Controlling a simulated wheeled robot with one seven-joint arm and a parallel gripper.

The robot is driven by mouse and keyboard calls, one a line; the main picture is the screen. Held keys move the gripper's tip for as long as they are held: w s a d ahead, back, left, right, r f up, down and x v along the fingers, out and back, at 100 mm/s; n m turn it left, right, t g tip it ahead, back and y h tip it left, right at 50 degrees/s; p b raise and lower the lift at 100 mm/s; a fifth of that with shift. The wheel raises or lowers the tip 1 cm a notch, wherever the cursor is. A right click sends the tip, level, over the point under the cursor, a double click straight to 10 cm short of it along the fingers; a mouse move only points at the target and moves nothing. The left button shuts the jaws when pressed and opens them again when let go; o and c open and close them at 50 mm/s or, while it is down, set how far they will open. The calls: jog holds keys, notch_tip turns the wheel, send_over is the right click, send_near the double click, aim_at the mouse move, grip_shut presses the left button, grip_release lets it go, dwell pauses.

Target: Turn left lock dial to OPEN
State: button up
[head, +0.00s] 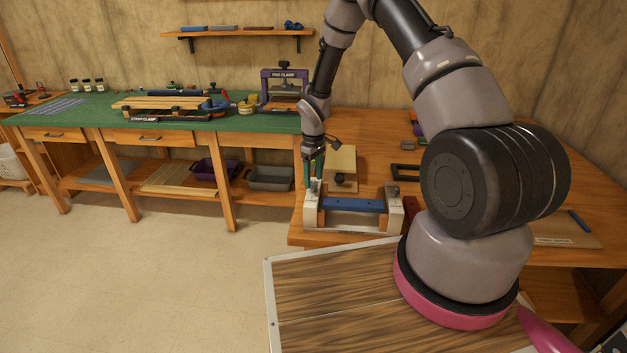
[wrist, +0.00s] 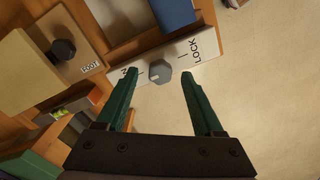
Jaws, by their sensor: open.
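The left lock dial (wrist: 160,72) is a small grey faceted knob on the white end block (wrist: 143,80) of a fixture. "LOCK" is printed on the block to its right in the wrist view; a label to its left is mostly hidden by a finger. Which mark the dial points to is too small to tell. My gripper (wrist: 158,79) has its green fingers open, one on each side of the dial, with gaps visible. In the head view my gripper (head: 314,172) points down at the fixture's left white block (head: 311,209); the dial cannot be made out there.
A blue bar (head: 353,204) spans between the fixture's left block and right white block (head: 396,214). A board with a black knob (head: 340,178) lies just behind. The green-topped bench (head: 60,110) stands left, and open floor (head: 190,270) lies in front.

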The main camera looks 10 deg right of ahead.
notch_tip(320, 180, up, 10)
jog(key=shift+f, duration=0.25)
notch_tip(320, 180, up, 15)
jog(key=m+t, duration=0.2)
jog(key=m, duration=0.1)
send_over(314, 183)
jog(key=s+d, duration=0.3)
jog(key=s+d+r+m+t, duration=0.1)
jog(key=s+d+r+m, duration=0.15)
jog(key=s+r, duration=0.6)
jog(key=s+r+m+t+y, duration=0.1)
jog(key=s+r+m+t, duration=0.1)
jog(key=s+r, duration=0.4)
jog(key=s+d+r+m+t+y, duration=0.1)
jog(key=s+r+m, duration=0.4)
jog(key=s, duration=0.7)
notch_tip(314, 183, up, 2)
jog(key=shift+s+r+t, duration=0.25)
jog(key=shift+s+t, duration=0.1)
jog(key=shift+t, duration=0.25)
